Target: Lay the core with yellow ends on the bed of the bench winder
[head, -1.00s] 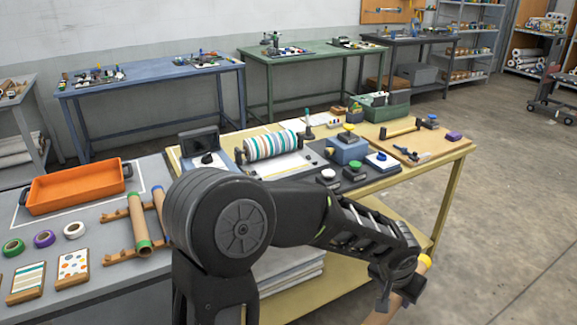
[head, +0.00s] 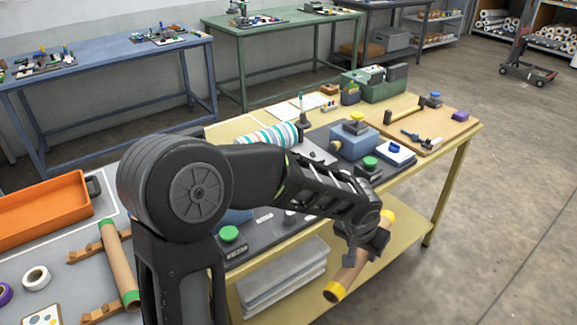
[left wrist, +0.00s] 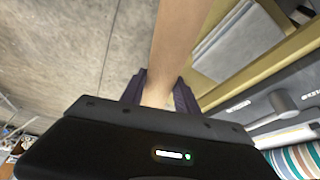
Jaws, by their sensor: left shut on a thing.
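The core with yellow ends (head: 350,272) is a tan tube, held tilted in the air in front of the yellow table. My left gripper (head: 372,240) is shut around its middle. Both yellow ends show in the head view. In the left wrist view the tan core (left wrist: 176,50) runs up between the two dark fingers (left wrist: 160,90). My right gripper is not in view.
The yellow table (head: 405,172) also bears a striped roll (head: 268,137), a blue block with a yellow knob (head: 354,141) and a green box (head: 375,84). A green-ended core (head: 120,265) rests on wooden holders at left, near an orange tray (head: 45,205).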

